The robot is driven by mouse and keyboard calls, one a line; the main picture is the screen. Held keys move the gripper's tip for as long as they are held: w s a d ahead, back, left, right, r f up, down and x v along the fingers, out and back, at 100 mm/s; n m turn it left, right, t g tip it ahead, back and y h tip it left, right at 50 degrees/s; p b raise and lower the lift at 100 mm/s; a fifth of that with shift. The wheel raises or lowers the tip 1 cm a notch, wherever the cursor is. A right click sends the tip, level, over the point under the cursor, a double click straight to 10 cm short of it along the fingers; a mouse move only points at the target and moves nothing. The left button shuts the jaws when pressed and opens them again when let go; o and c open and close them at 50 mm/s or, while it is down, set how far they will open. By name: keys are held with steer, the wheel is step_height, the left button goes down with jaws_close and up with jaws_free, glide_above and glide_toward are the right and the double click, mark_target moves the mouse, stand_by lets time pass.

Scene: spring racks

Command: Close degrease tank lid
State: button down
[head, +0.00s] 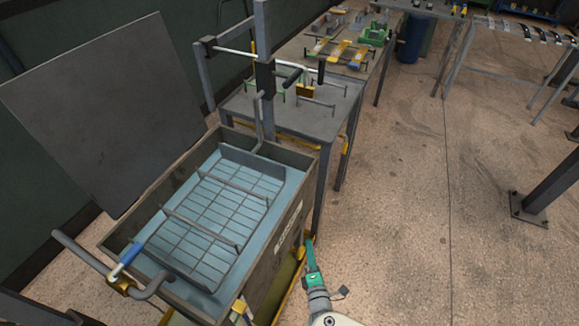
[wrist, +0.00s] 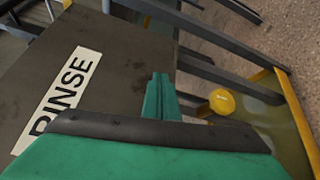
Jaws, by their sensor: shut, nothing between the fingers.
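A large flat grey lid panel (head: 105,105) stands raised and tilted on the left in the head view, beside an open tank (head: 165,182). I cannot tell how it is hinged. The tank holds bluish liquid (head: 212,163) and a wire basket (head: 205,210). The label on the tank's side reads RINSE in the wrist view (wrist: 62,92). I see no tank marked degrease. My gripper (head: 309,243) is green, shut and empty, low beside the tank's right side. Its fingertips also show in the wrist view (wrist: 158,85), in front of the tank wall.
A bent bar with a blue grip (head: 128,255) crosses the tank's near left corner. A grey upright frame (head: 262,60) and a table (head: 300,108) stand behind. A yellow knob (wrist: 222,101) is right of my fingers in the wrist view.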

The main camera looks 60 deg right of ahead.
steer(key=s+a+r+m+t+y, duration=0.1)
steer(key=a+r+y, duration=0.15)
steer(key=a, duration=0.75)
steer(key=a+r+m+t+y, duration=0.1)
steer(key=a+m+t+y, duration=0.15)
steer(key=a, duration=0.75)
steer(key=s+a+r+m+t+y, duration=0.1)
steer(key=a+y, duration=0.2)
steer(key=a, duration=0.7)
steer(key=s+a+r+m+t+y, duration=0.1)
steer(key=a+r+m+y, duration=0.4)
steer(key=a+r, duration=1.1)
steer(key=shift+s+y, duration=0.4)
steer(key=shift+s, duration=0.15)
steer(key=shift+a+r, duration=0.1)
steer(key=shift+a, duration=0.1)
